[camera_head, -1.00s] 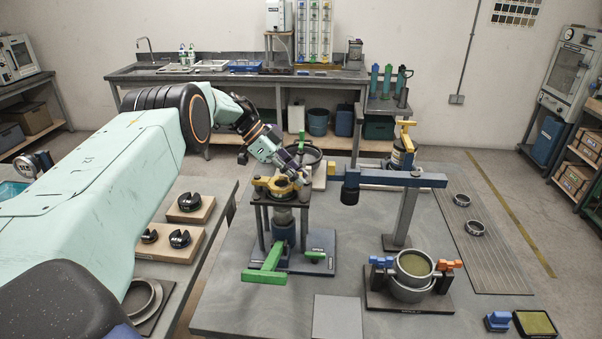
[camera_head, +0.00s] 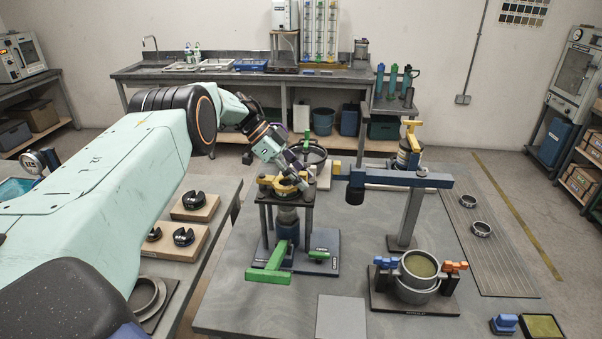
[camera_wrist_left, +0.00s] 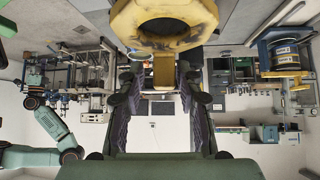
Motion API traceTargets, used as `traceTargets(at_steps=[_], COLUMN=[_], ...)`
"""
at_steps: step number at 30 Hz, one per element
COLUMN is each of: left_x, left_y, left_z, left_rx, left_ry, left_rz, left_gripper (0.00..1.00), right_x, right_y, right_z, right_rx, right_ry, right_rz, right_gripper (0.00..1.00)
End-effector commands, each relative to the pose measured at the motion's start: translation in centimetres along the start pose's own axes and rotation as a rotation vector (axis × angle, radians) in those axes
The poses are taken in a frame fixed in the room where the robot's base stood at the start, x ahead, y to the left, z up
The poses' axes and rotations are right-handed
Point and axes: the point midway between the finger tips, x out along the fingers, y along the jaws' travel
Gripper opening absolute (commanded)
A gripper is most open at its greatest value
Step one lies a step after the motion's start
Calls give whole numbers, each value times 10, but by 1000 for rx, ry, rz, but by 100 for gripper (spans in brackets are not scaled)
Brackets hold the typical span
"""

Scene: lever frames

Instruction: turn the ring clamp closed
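The yellow ring clamp (camera_head: 272,184) sits on top of a dark post stand at the left of the table. In the left wrist view its thick worn ring (camera_wrist_left: 164,18) fills the top middle, and a short yellow tab (camera_wrist_left: 164,72) sticks out from it. My left gripper (camera_head: 298,176) reaches the right side of the ring from behind. In the left wrist view its fingers (camera_wrist_left: 160,85) stand apart on either side of the tab, with a gap visible at least on the left. My right gripper is not in view.
A green handle (camera_head: 270,275) sticks out low in front of the stand. A blue beam (camera_head: 410,179) on a grey post stands close on the right. A round pot in a cradle (camera_head: 419,281) sits at the right front. Bare table lies around the stand's front left.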

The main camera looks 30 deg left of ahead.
Motion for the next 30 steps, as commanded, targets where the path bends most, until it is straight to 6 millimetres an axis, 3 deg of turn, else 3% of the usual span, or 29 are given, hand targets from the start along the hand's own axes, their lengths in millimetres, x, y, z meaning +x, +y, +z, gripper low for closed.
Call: traceTargets(at_steps=[11, 24, 30], left_x=[-4, -66, -77], left_y=[-2, -2, -1], left_z=[-3, -2, -2], left_rx=[4, 4, 2], left_ry=[3, 3, 2], left_rz=[-9, -9, -7], left_gripper=[43, 43, 43], right_x=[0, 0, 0], right_y=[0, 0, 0], right_z=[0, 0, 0], right_rx=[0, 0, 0], right_ry=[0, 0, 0], right_rz=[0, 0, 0], right_gripper=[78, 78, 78])
